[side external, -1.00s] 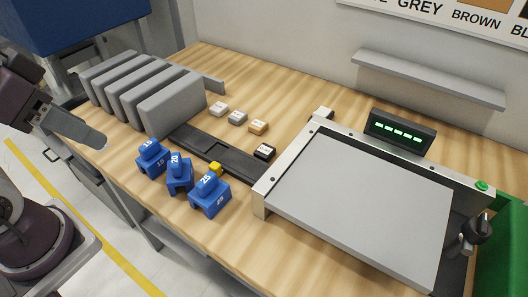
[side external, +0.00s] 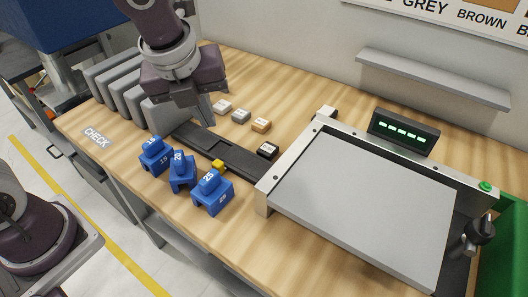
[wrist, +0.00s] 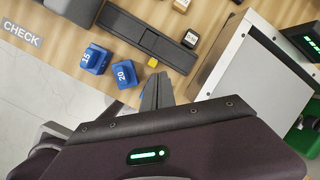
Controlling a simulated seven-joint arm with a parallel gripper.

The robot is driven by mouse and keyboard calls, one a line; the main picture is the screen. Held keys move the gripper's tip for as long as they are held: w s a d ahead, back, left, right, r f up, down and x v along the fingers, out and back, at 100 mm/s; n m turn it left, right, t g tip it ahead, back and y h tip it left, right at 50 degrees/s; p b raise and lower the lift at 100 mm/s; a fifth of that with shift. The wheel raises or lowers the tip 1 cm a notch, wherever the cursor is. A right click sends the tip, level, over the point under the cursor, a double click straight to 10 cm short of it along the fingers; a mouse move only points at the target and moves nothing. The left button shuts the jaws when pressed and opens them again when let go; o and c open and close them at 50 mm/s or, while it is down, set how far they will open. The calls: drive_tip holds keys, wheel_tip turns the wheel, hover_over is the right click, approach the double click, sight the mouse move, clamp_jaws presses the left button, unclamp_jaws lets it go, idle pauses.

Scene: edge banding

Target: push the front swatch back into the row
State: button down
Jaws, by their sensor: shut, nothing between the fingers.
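Several small labelled swatch blocks lie on the bench beyond the dark rail: a white one (side external: 222,106), a grey one (side external: 240,116), a tan one (side external: 261,126) and a black one (side external: 267,150). The black swatch sits nearest the front, out of line with the others and close to the rail. It also shows in the wrist view (wrist: 190,39), with the tan swatch (wrist: 181,5) at the top edge. My gripper (side external: 207,122) is shut and empty, above the bench left of the swatches. Its closed fingers show in the wrist view (wrist: 157,80). It looks apart from the black swatch.
The dark rail (side external: 218,148) with a yellow piece (side external: 218,165) lies in front of the swatches. Blue numbered blocks (side external: 211,192) stand nearer the front edge. Grey upright panels (side external: 122,88) stand left. A large grey-topped unit (side external: 365,205) fills the right.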

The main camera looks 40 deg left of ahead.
sight(266, 162)
drive_tip(key=w+d+f+m, duration=0.1)
drive_tip(key=f+m, duration=0.2)
drive_tip(key=f, duration=0.1)
drive_tip(key=w+d+f+m, duration=0.2)
drive_tip(key=f, duration=0.3)
drive_tip(key=w+d+f+m+h, duration=0.1)
drive_tip(key=w+d+f+m, duration=0.1)
drive_tip(key=f, duration=0.3)
drive_tip(key=shift+w+d+f+m+g, duration=0.2)
drive_tip(key=shift+w+d+m+g, duration=0.1)
drive_tip(key=shift+m, duration=0.5)
drive_tip(key=w, duration=0.3)
drive_tip(key=shift+w+f, duration=0.2)
drive_tip(key=shift+f, duration=0.1)
drive_tip(key=shift+w, duration=0.4)
drive_tip(key=w, duration=0.7)
drive_tip(key=shift+w, duration=0.35)
